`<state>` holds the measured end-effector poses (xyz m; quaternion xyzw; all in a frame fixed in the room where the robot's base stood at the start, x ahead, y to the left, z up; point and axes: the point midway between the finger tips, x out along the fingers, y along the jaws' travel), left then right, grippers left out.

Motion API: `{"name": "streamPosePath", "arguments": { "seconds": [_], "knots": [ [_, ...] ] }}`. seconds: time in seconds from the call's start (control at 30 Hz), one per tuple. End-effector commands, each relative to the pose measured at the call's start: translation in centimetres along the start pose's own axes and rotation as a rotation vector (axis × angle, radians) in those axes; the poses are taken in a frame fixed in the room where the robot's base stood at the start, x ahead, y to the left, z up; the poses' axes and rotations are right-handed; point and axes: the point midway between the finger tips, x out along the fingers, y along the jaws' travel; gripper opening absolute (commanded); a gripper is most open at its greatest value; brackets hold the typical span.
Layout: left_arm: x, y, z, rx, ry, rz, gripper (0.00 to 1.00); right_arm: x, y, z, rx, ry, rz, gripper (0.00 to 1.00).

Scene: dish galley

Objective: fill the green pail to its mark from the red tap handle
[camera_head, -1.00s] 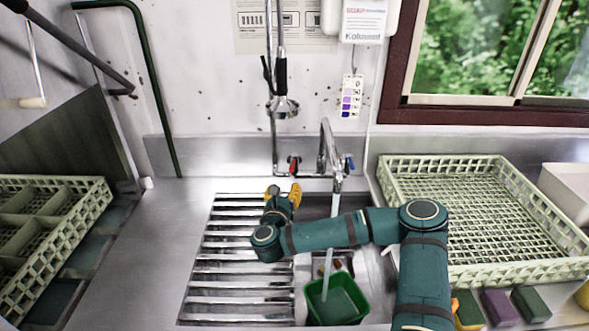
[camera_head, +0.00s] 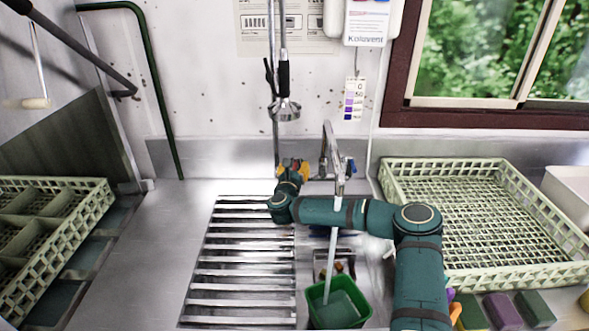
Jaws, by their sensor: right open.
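The green pail (camera_head: 362,297) stands in the sink basin under the tap spout (camera_head: 328,140). A pale stream of water (camera_head: 333,245) runs from the spout into it, and water shows inside. I cannot make out the mark on the pail. My right gripper (camera_head: 294,167) is open at the red tap handle, its orange fingertips just left of the spout. The gripper hides most or all of that handle, and I cannot tell whether the fingers touch it. The blue tap handle (camera_head: 351,166) is right of the spout. My left gripper is out of view.
A slatted drainer (camera_head: 240,262) lies left of the pail. A pale dish rack (camera_head: 480,215) stands at the right, another rack (camera_head: 75,230) at the left. A spray head (camera_head: 284,109) hangs above the tap. Several sponges (camera_head: 502,310) lie at the front right.

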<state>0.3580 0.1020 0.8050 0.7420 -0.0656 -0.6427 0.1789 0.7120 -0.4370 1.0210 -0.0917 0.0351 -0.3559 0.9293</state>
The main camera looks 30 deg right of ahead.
Motion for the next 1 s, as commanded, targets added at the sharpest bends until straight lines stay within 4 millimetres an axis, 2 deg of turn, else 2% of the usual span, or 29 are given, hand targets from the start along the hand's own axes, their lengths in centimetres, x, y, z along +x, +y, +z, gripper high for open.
{"name": "streamPosePath", "arguments": {
  "seconds": [0.13,0.17,0.2,0.3,0.57,0.8,1.0],
  "knots": [
    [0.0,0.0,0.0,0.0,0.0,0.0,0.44,0.0,0.0,0.0,0.0,0.0,0.0,0.44],
    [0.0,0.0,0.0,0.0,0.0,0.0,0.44,0.0,0.0,0.0,0.0,0.0,0.0,0.47],
    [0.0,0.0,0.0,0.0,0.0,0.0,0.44,0.0,0.0,0.0,0.0,0.0,0.0,0.33],
    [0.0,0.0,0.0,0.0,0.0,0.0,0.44,0.0,0.0,0.0,0.0,0.0,0.0,0.0],
    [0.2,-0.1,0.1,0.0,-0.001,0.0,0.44,0.0,-0.1,-0.1,0.0,-0.005,0.013,0.0],
    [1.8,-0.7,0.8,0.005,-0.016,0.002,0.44,0.1,-0.7,-0.3,-0.001,-0.032,0.141,0.0],
    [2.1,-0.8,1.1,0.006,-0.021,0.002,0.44,0.0,-0.8,-0.2,0.0,-0.04,0.193,0.0]
  ]
}}
